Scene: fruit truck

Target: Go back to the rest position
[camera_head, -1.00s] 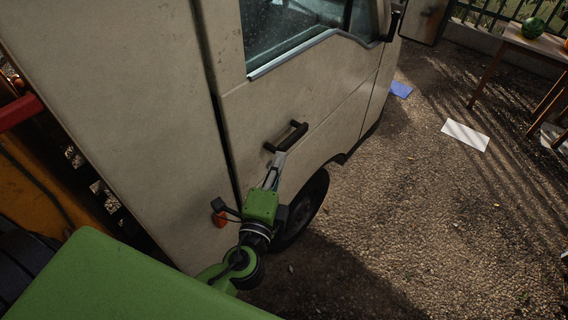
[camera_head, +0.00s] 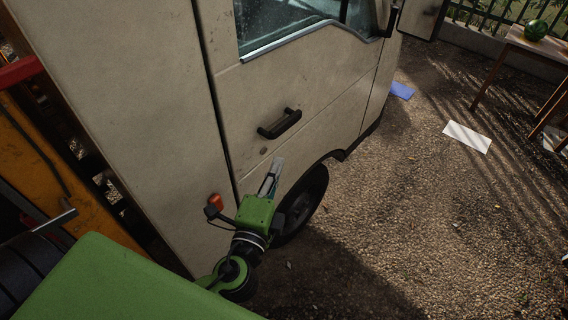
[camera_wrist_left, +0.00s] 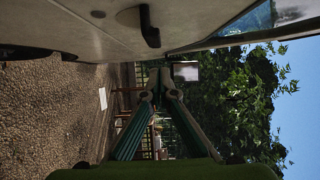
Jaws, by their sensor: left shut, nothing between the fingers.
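My left gripper (camera_head: 275,168) is shut and empty in the head view. It is in front of the truck door, a little below the dark door handle (camera_head: 279,123), and apart from it. In the left wrist view my left gripper (camera_wrist_left: 160,78) has its fingertips together, with nothing between them. The door handle (camera_wrist_left: 143,26) shows above it in that view. The beige truck door (camera_head: 315,95) looks closed. My right gripper does not show in either view.
The truck's front wheel (camera_head: 303,205) is just right of my left arm. Open gravel lies to the right, with a white sheet (camera_head: 467,137) and a wooden table (camera_head: 520,42) holding a watermelon (camera_head: 535,29).

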